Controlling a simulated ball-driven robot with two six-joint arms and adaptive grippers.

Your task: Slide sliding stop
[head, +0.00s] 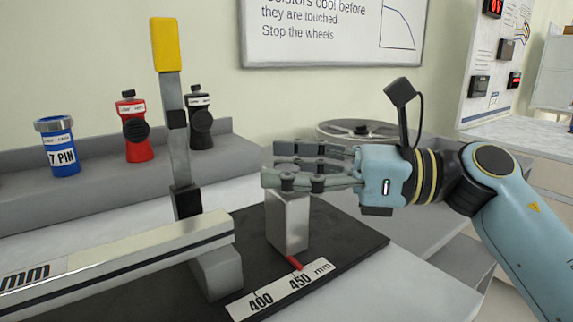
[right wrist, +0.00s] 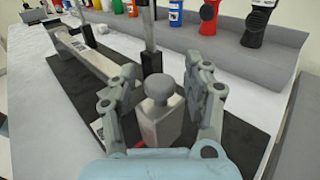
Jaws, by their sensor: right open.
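The sliding stop (head: 287,222) is an upright grey metal block on the dark base plate, with a red pointer at its foot beside the white scale (head: 280,290) near the 450 mark. In the right wrist view the stop (right wrist: 160,122) has a rounded grey knob on top. My right gripper (head: 265,165) is open at the top of the stop, its fingers level and reaching in from the right. In the right wrist view the fingers (right wrist: 160,95) stand on either side of the block, with gaps visible. The knob is largely hidden by the fingers in the head view. My left gripper is not in view.
A long rail (head: 120,258) marked in mm runs in from the left. A grey post with a yellow top (head: 166,45) stands left of the stop. Blue (head: 61,148), red (head: 136,130) and black (head: 200,120) items stand on the back ledge. A reel (head: 362,130) lies behind my gripper.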

